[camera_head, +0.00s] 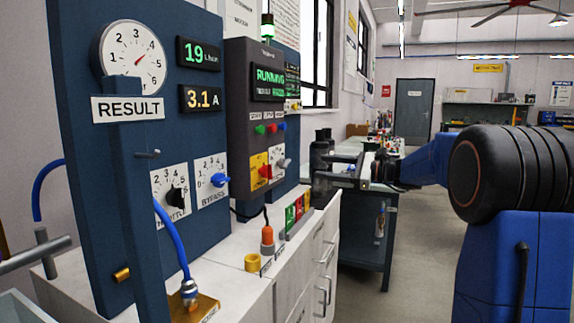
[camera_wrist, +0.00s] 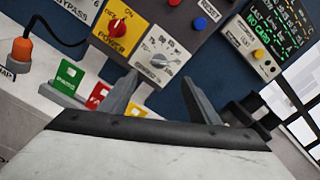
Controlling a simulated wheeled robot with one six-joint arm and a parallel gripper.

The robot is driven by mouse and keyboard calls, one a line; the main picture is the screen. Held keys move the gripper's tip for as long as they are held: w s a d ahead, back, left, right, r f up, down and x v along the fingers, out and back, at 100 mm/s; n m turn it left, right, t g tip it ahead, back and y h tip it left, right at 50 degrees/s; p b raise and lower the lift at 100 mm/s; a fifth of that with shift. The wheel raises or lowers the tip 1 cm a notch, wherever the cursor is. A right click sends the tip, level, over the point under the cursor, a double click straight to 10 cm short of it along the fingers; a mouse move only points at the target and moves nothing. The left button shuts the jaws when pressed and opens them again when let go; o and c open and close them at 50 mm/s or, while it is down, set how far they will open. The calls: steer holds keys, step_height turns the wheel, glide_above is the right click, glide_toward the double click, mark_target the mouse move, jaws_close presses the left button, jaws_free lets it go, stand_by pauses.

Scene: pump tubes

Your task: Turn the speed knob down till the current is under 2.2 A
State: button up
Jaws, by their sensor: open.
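The current display (camera_head: 201,98) reads 3.1 A in the head view. A grey knob (camera_head: 284,163) sits on a white dial plate low on the dark control box. In the head view, my gripper (camera_head: 368,171) is at the right of the control box.
A red power knob (camera_wrist: 118,27) on a yellow plate is beside the grey knob. A black throttle knob (camera_head: 175,197) and blue bypass knob (camera_head: 219,180) are on the blue panel.

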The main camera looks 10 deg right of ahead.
mark_target(288, 163)
steer(key=x, duration=1.4)
steer(key=shift+w+a, duration=0.25)
steer(key=shift+a, duration=0.05)
steer(key=shift+f, duration=0.1)
steer(key=c, duration=1.1)
